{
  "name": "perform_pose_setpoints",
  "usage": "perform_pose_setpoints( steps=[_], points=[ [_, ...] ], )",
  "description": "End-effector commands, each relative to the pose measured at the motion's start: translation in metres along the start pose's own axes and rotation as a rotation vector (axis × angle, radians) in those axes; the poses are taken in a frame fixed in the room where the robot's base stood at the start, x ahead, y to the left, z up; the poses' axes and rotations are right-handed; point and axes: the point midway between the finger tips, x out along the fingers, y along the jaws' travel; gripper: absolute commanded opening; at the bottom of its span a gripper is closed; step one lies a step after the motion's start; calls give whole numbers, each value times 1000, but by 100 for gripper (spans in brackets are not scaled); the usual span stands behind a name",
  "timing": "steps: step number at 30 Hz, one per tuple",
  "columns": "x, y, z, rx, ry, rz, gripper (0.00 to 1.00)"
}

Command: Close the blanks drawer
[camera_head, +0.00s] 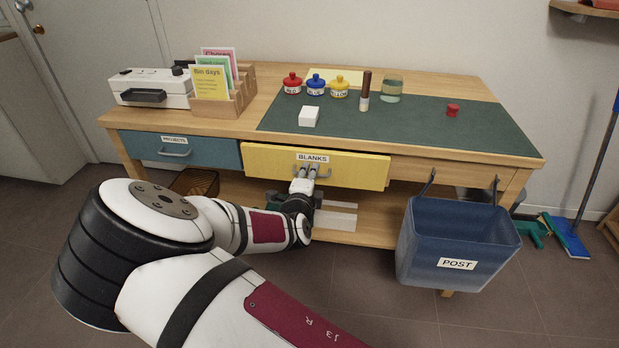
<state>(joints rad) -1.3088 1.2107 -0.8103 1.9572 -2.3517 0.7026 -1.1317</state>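The blanks drawer (357,172) is the yellow drawer in the middle of the desk, with a white BLANKS label on its front. Its front stands a little forward of the blue drawer to its left, so it looks slightly pulled out. My gripper (312,170) is at the middle of the yellow front, just below the label, with its fingertips at the handle's place. The gripper covers most of the handle. I cannot tell whether the fingers touch the handle or are closed on it.
The blue PROJECTS drawer (200,149) looks shut. A blue POST bin (458,235) hangs at the desk's right front. On the desktop stand paint jars (316,86), a white block (309,116), a glass (391,90) and a card rack (237,98). A lower shelf (365,226) lies beneath the drawers.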

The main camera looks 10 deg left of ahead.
Motion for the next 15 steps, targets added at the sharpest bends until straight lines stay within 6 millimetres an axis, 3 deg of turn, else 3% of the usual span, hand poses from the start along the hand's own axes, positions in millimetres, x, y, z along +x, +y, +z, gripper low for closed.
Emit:
perform_pose_setpoints(
  steps=[3,6,7,15],
  points=[
    [0,0,0,0,0,0,25],
    [0,0,0,0,0,0,2],
    [0,0,0,0,0,0,0],
    [2,-1,0,0,1,1,0]
  ],
)
